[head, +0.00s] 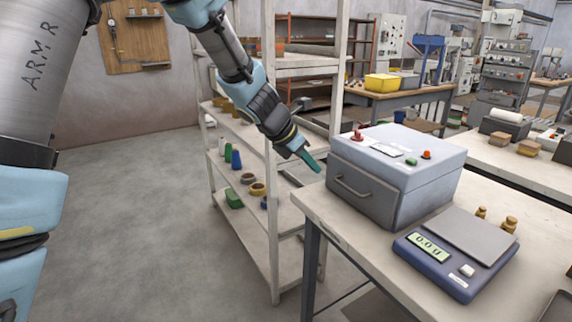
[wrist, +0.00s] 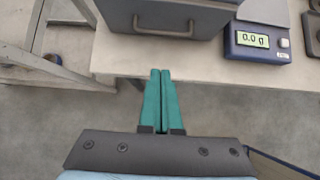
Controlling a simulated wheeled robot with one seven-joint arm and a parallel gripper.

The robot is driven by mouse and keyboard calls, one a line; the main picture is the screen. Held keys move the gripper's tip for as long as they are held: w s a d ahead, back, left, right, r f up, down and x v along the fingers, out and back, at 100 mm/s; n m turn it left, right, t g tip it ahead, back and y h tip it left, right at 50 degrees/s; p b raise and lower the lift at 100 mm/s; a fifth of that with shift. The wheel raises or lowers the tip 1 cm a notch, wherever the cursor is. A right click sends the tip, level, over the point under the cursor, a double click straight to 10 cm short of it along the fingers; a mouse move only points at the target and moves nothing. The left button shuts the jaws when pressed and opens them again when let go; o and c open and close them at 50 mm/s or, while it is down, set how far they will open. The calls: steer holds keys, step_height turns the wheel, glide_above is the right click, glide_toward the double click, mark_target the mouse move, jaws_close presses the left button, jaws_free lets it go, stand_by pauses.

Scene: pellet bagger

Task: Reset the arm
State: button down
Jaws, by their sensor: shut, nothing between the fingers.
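My arm reaches in from the upper left of the head view. My gripper (head: 314,165) has teal fingers and points down and to the right, just left of the grey machine box. In the wrist view my gripper (wrist: 160,72) shows its two fingers side by side and touching, with nothing between them. The fingertips lie over the front edge of the table in that view, below the box's handle. I cannot tell how high they are above the table.
A grey box (head: 368,186) with a handle, red knobs and a green button stands on the table (head: 345,232). A scale (head: 440,262) reading 0.0 g and two brass weights (head: 510,224) are beside it. Shelving (head: 262,215) stands left. The floor (head: 130,220) further left is clear.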

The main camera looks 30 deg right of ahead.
steer(key=w+a+m+t+y, duration=0.15)
steer(key=w+a+m, duration=0.25)
steer(key=a, duration=0.8)
steer(key=w+a+m+y, duration=0.2)
steer(key=w+a+m, duration=0.2)
steer(key=a, duration=0.7)
steer(key=s+a+m+y, duration=0.1)
steer(key=s+a+m, duration=0.1)
steer(key=a, duration=0.7)
steer(key=s+a+f+m+y, duration=0.1)
steer(key=s+a+m, duration=0.1)
steer(key=a+m, duration=0.3)
steer(key=s+a+f+m+y, duration=0.1)
steer(key=s+a+m+y, duration=0.1)
steer(key=a, duration=1.1)
steer(key=shift+m, duration=0.7)
steer(key=c, duration=1.6)
jaws_free()
steer(key=shift+w+t, duration=0.1)
steer(key=shift+t, duration=0.15)
